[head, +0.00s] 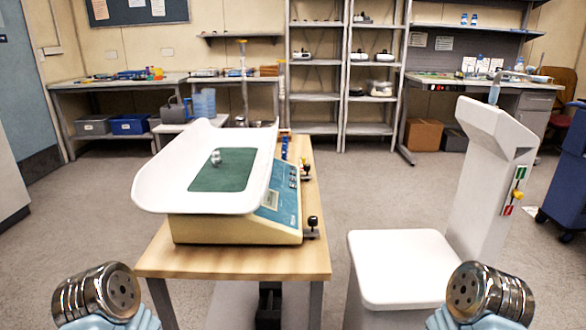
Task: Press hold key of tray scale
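The tray scale (236,228) stands on a small wooden-topped table in the middle of the head view. It has a cream body and a wide white curved tray (160,180) on top. A green mat (222,170) lies in the tray with a small metal object (215,157) on it. A blue sloped panel (279,205) with a small display (272,200) is on the right side of the body. Key markings on the panel are too small to read, so I cannot tell which is the hold key. Neither of my grippers shows; only metallic arm parts of mine appear at the bottom corners.
The wooden table (200,262) has black knobbed clamps (312,228) along its right edge. A white chair-like scale (395,262) with a tall back stands to the right. Shelves and benches line the far wall. Open grey floor lies around the table.

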